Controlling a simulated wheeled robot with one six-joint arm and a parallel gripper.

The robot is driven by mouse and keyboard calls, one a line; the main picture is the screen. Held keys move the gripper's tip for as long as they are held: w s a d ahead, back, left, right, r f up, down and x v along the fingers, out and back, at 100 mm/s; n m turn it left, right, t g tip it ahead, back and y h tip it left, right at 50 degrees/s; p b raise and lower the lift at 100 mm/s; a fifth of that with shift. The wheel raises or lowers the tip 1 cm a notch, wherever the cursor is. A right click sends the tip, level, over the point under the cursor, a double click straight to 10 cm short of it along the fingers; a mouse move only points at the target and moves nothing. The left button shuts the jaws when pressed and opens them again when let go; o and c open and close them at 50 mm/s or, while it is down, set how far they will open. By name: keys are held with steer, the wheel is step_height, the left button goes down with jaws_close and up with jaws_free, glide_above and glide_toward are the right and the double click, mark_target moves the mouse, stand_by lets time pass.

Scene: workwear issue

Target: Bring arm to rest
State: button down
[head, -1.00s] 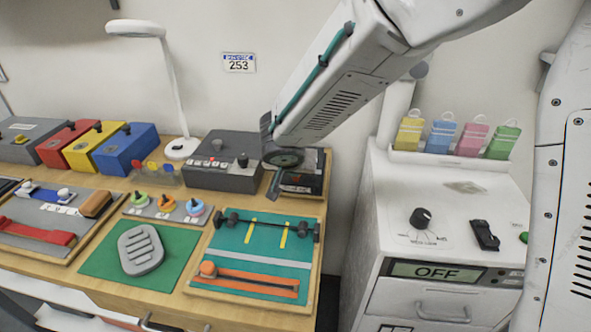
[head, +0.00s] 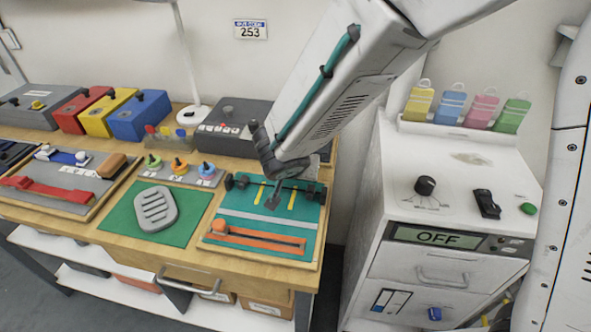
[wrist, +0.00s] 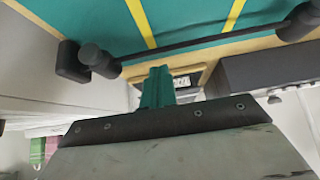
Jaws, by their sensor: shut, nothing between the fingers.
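My arm reaches in from the upper right in the head view. My gripper (head: 272,203) is shut and empty. It appears in front of the teal board (head: 240,203), near the board's dark bar and yellow strips. I cannot tell its exact height above the board. In the wrist view the teal board (wrist: 190,14) fills the top, with the dark bar (wrist: 200,42) and its round end knobs.
A grey cabinet (head: 385,240) with an OFF display (head: 437,236) and coloured tags stands right of the bench. A green mat with a grey ribbed pad (head: 156,208) lies left of the teal board. Coloured boxes, a dark grey box and a lamp (head: 194,114) stand behind.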

steer(key=shift+d, duration=0.1)
steer(key=s+d+r+m+g+h, duration=0.1)
steer(key=s+d+r+h, duration=0.15)
steer(key=d+r, duration=0.55)
steer(key=s+d+r+g+h, duration=0.1)
steer(key=s+d+r, duration=0.3)
steer(key=d, duration=0.8)
steer(key=s+d+r+n+g+y, duration=0.1)
steer(key=s+d+r+g+y, duration=0.1)
steer(key=s, duration=0.7)
steer(key=s+d+r+n+g+y, duration=0.1)
steer(key=s+d+r+n+y, duration=0.1)
steer(key=s, duration=0.8)
step_height(320, 180, up, 2)
steer(key=shift+d+r+g+y, duration=0.1)
steer(key=shift+d+g+y, duration=0.3)
steer(key=shift+d+y, duration=0.25)
